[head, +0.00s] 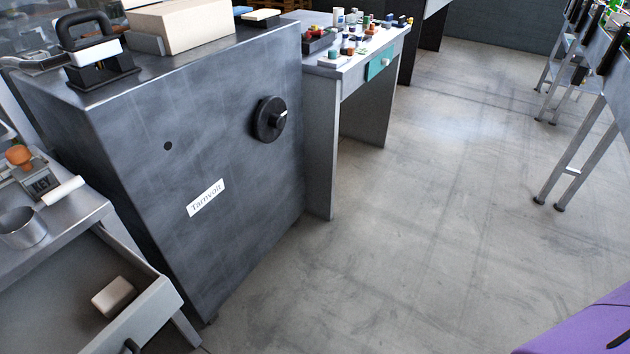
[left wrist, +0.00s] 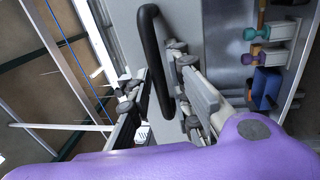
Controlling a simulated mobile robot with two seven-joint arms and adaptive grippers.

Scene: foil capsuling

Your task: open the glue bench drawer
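A grey drawer (head: 155,313) at the lower left of the head view is pulled out from a metal bench (head: 75,215), with a beige block (head: 114,297) inside. I cannot tell for certain that this is the glue bench. Another bench (head: 322,130) farther back has a teal drawer front (head: 381,63) with a pale knob; it looks closed. In the left wrist view a black bar handle (left wrist: 153,50) runs between the spread fingers of my left gripper (left wrist: 168,95). Whether they touch it is unclear. My left gripper is outside the head view, and my right gripper is not seen.
A large dark cabinet (head: 200,140) with a black dial (head: 270,120) stands between the two benches. The floor (head: 430,230) to the right is clear.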

